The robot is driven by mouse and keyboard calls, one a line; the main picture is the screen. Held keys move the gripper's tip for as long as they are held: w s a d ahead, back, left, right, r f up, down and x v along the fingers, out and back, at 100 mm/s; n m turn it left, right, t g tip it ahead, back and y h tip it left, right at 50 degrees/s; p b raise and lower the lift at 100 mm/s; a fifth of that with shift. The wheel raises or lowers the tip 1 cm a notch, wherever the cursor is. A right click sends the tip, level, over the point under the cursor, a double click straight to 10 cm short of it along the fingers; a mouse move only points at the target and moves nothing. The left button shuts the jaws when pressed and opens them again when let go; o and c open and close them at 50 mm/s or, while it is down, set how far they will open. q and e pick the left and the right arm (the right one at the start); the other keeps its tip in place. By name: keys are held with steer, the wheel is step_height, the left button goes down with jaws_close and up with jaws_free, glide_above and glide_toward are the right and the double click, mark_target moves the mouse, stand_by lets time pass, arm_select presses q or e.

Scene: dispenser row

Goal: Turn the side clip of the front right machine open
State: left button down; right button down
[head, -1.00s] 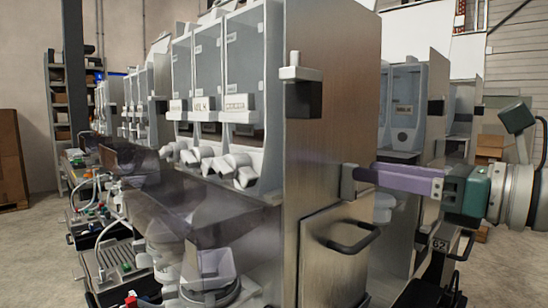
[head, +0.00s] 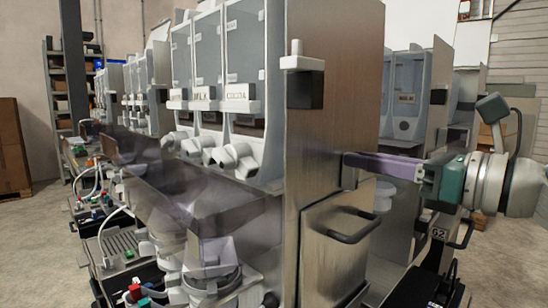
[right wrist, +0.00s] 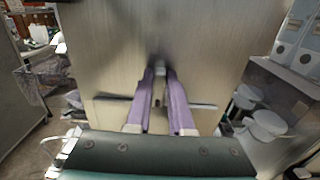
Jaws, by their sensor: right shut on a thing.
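The front right machine (head: 335,110) shows its wide brushed-metal side panel in the head view. A small grey side clip (right wrist: 160,68) sticks out from that panel. My right gripper (right wrist: 160,76) reaches the clip from the right, and its two purple fingers are shut on it, one on each side. In the head view the right gripper (head: 348,162) points left at the panel, above a dark bar handle. The fingers hide much of the clip there, and its exact angle is hard to tell. My left gripper is out of view.
A dark bar handle (head: 355,226) juts out from a lower metal door below my right gripper. A white latch piece on a black block (head: 303,80) sits at the panel's front edge. More machines stand behind on the right. Clear floor (head: 25,260) lies at left.

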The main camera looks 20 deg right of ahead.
stand_by(0.6)
steer(key=shift+m, duration=0.3)
steer(key=shift+w+d+f+m+p, duration=0.15)
steer(key=shift+m+p, duration=1.3)
steer(key=shift+m, duration=2.85)
steer(key=shift+s+d+f+m+p, duration=0.15)
steer(key=shift+m+p, duration=1.3)
steer(key=shift+m, duration=2.85)
steer(key=shift+w, duration=0.1)
steer(key=c, duration=0.8)
jaws_free()
